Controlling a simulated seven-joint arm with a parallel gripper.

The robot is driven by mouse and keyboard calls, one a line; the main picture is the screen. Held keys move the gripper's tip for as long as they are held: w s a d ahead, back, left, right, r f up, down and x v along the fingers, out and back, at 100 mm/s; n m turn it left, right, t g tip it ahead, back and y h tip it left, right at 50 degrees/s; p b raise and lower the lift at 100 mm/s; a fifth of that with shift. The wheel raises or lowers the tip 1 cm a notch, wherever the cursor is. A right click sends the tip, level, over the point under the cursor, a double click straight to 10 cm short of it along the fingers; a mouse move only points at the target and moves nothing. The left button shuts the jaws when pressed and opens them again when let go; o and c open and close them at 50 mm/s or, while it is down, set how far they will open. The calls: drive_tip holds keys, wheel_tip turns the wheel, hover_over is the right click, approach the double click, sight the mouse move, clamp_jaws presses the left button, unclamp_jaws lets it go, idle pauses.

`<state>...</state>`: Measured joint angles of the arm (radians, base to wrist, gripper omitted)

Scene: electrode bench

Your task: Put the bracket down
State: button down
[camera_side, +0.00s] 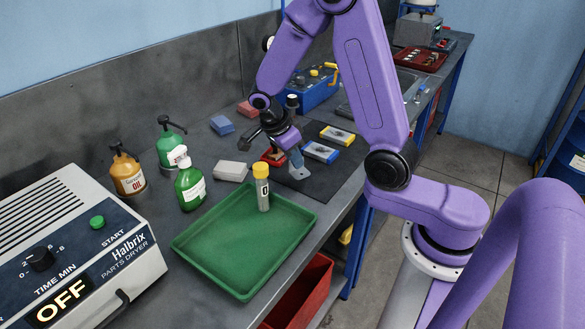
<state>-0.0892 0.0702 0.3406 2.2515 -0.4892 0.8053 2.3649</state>
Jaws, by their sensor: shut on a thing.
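The bracket (298,167) is a small grey metal piece with a bent lower end. It is at the end of my gripper (291,152), which is shut on it above the dark mat (322,178) on the bench. My gripper points down, and its fingers are small and partly hidden in this view. I cannot tell whether the bracket's lower end touches the mat. A small red object (271,157) lies just left of the bracket.
Bottles (190,187), a grey block (231,171) and a parts dryer (80,240) are left.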

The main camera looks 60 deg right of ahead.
drive_tip(key=shift+w+f, duration=0.3)
drive_tip(key=shift+f, duration=1.55)
drive_tip(key=shift+f, duration=0.15)
drive_tip(key=c, duration=1.3)
unclamp_jaws()
drive_tip(key=v, duration=1.2)
drive_tip(key=shift+r, duration=0.2)
